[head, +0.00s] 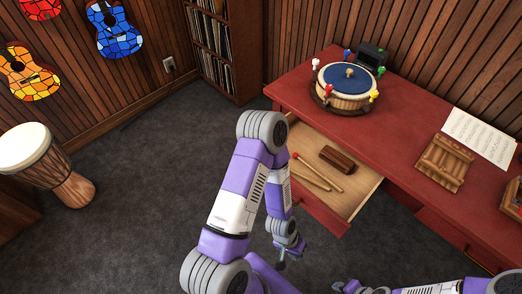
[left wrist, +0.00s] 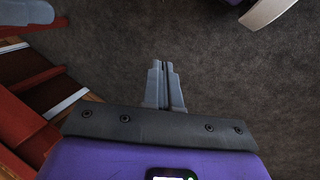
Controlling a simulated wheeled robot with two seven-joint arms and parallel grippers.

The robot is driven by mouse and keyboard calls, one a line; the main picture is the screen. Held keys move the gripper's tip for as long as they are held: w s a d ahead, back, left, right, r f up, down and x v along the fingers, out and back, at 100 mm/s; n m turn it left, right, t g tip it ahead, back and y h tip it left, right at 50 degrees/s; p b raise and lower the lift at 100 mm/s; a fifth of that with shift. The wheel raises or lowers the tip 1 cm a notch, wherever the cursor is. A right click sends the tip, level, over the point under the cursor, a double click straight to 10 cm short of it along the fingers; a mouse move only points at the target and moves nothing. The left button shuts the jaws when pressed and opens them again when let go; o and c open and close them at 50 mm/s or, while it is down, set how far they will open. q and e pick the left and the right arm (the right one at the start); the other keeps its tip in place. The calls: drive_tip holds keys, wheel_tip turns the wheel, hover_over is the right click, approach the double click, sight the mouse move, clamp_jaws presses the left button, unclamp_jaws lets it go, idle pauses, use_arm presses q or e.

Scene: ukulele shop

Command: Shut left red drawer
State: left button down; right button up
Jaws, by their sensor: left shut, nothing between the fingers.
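The left red drawer (head: 325,216) stands pulled out from the red desk in the head view. Its pale wooden inside is open to view and holds two mallets (head: 316,178) and a brown block (head: 337,159). My left arm covers part of the drawer's left side. My left gripper (head: 281,264) is below and in front of the drawer front, pointing down, apart from it. In the left wrist view its fingers (left wrist: 165,84) are shut together over the carpet, with nothing between them. My right gripper (head: 338,287) is at the bottom edge, too small to read.
The red desk (head: 400,132) bears a round drum-like piece (head: 345,86), a wooden crate lid (head: 444,162) and sheet music (head: 480,138). A shelf of records (head: 222,45) stands behind left. A djembe (head: 50,165) stands far left. The carpet between is clear.

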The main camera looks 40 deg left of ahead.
use_arm(q)
drive_tip(key=s+a+f+n+g+h+b, duration=0.25)
drive_tip(key=a+n, duration=0.25)
drive_tip(key=n, duration=0.3)
drive_tip(key=w+a+r+n+t+h+b, duration=0.1)
drive_tip(key=w+a+n+t, duration=0.3)
drive_tip(key=a+n+t, duration=0.4)
drive_tip(key=w+a+r+n+t+h, duration=0.2)
drive_tip(key=w+a+n+t, duration=0.35)
drive_tip(key=a+n, duration=0.4)
drive_tip(key=s+a+r+n+t+y, duration=0.1)
drive_tip(key=s+a+n+t+y, duration=0.2)
drive_tip(key=a, duration=0.5)
drive_tip(key=a+r+n+t+y, duration=0.2)
drive_tip(key=a+n+t+y, duration=0.2)
drive_tip(key=a+y, duration=0.3)
drive_tip(key=w+h+b, duration=0.1)
drive_tip(key=w+b, duration=0.3)
drive_tip(key=w, duration=0.9)
drive_tip(key=shift+w+h, duration=0.15)
drive_tip(key=shift+h, duration=0.1)
